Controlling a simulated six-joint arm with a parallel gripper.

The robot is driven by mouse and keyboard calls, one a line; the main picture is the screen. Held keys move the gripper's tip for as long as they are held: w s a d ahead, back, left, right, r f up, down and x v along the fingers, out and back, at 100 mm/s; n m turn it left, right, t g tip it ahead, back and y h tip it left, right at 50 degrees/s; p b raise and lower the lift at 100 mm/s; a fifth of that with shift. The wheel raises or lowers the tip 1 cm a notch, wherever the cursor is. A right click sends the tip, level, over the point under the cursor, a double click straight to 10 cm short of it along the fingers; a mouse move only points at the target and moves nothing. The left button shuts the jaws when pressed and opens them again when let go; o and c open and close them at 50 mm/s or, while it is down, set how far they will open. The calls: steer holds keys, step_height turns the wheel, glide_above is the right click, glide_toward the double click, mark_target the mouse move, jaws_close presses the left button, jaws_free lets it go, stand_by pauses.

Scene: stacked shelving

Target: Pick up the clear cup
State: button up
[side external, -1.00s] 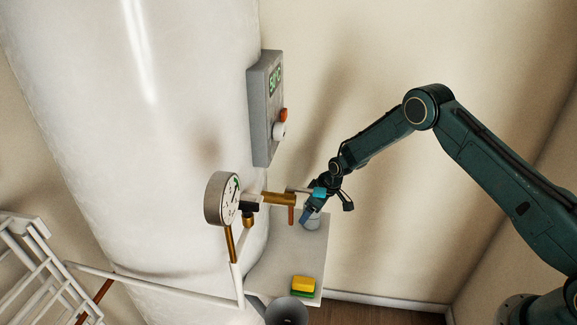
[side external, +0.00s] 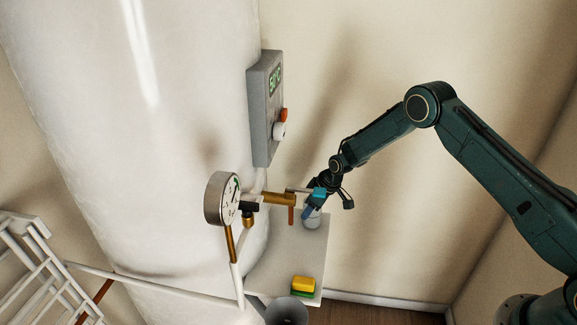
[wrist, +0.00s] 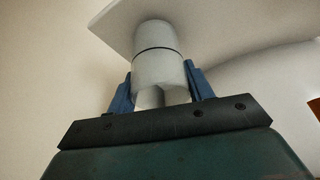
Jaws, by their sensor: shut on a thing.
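The cup (side external: 314,218) is a small pale, greyish-white cylinder over the far end of the shelf. In the wrist view the cup (wrist: 158,66) has a dark line around its middle. My gripper (side external: 309,212) reaches it from above, its blue fingers on the cup. In the wrist view my gripper (wrist: 161,78) has one finger on each side of the cup and is shut on it. The cup's base is hard to make out, and I cannot tell how far it is off the shelf.
A pale shelf (side external: 290,258) carries a yellow and green sponge (side external: 303,286) at its near end. A brass valve (side external: 278,199) and a round gauge (side external: 222,198) stick out close left of my gripper. A big white tank (side external: 130,130) fills the left. A grey funnel-like container (side external: 287,312) is below.

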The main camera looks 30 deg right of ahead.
step_height(320, 180, up, 19)
steer(key=shift+r, duration=0.2)
stand_by(0.4)
steer(key=shift+s+d+f, duration=0.1)
stand_by(0.5)
